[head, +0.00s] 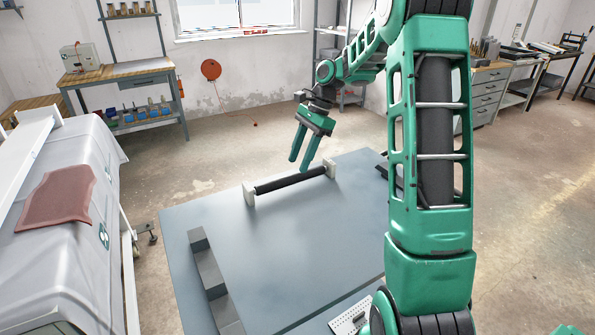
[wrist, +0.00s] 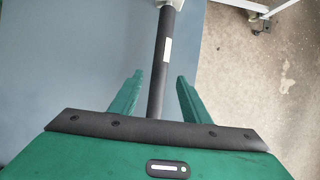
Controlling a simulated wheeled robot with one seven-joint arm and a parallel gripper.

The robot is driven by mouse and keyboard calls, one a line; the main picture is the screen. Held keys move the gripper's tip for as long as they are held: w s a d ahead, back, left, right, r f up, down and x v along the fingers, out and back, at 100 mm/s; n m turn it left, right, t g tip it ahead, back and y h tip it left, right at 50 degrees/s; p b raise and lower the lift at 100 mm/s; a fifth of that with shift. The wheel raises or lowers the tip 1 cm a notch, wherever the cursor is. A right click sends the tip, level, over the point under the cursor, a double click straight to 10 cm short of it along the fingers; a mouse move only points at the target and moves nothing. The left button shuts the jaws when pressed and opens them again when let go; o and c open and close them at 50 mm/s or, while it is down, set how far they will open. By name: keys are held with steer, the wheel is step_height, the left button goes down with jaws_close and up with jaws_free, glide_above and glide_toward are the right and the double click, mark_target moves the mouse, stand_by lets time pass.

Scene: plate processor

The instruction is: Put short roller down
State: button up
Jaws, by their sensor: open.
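The short roller (head: 287,182) is a dark rod lying level across two pale end supports (head: 249,194) near the back of the grey-blue table (head: 300,250). In the wrist view the roller (wrist: 158,85) runs from the top edge down between my fingers, with a white label on it. Its far end meets a pale support at the top, and its near end is hidden by my gripper body. My gripper (head: 299,163) is open, with its green fingers pointing down just above the roller. In the wrist view the fingers stand on either side of the roller, with gaps.
A row of dark grey blocks (head: 208,270) lies along the table's left side. A perforated light plate (head: 350,315) is at the front edge. A dark object (head: 383,170) sits at the right edge, partly behind my arm. A white-covered machine (head: 75,200) stands left. The table middle is clear.

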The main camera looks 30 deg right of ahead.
steer(key=v, duration=0.6)
steer(key=s+a+r+n+h, duration=0.2)
steer(key=s+a+n, duration=0.1)
steer(key=s, duration=0.6)
steer(key=s+f+n+h, duration=0.1)
steer(key=s+n, duration=0.3)
steer(key=s, duration=1)
steer(key=s+d+f+n+h, duration=0.1)
steer(key=s+f+n, duration=0.3)
steer(key=s, duration=1)
steer(key=shift+d+n, duration=0.25)
steer(key=shift+n, duration=0.05)
steer(key=shift+w, duration=0.1)
